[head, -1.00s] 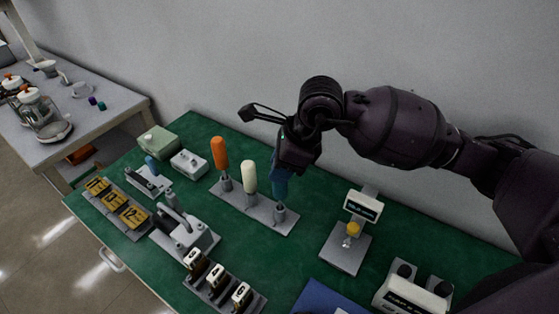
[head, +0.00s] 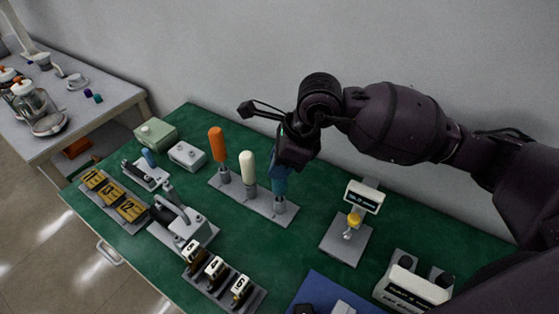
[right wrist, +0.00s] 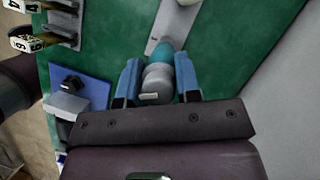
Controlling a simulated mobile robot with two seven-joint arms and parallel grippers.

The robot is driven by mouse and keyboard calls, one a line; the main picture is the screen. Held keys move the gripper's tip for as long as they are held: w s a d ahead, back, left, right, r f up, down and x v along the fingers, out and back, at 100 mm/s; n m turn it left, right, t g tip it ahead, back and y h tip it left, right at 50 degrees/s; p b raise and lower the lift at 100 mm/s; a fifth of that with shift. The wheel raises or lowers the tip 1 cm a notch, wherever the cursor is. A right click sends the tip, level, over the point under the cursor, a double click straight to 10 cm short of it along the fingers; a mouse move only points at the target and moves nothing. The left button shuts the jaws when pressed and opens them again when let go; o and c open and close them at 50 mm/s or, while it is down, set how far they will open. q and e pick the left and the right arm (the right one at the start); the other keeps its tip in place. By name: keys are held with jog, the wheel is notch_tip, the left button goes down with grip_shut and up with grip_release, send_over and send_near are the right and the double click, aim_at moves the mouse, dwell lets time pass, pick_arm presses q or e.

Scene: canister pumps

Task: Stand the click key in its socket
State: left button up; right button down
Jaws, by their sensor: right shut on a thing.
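The click key appears to be the teal handle (head: 280,183) with a grey end, which shows between blue fingers in the right wrist view (right wrist: 157,80). My right gripper (right wrist: 158,82) is shut on it. In the head view this gripper (head: 284,160) is above the right end of a grey rack (head: 233,203), which has several sockets. The key is roughly upright over the right socket (head: 280,207). Its lower end meets or nearly meets the socket; I cannot tell whether it is inside. My left gripper is not in view.
An orange handle (head: 217,143) and a white handle (head: 248,166) stand in the same rack, left of my gripper. A device with a display (head: 362,198) stands to the right. A blue mat (head: 325,288) lies in front. Green tabletop (head: 280,258) is clear between rack and mat.

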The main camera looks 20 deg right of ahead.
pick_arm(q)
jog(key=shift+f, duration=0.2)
pick_arm(e)
jog(key=shift+f, duration=0.25)
dwell(0.4)
jog(key=c, duration=0.7)
grip_release()
jog(key=shift+c, duration=0.2)
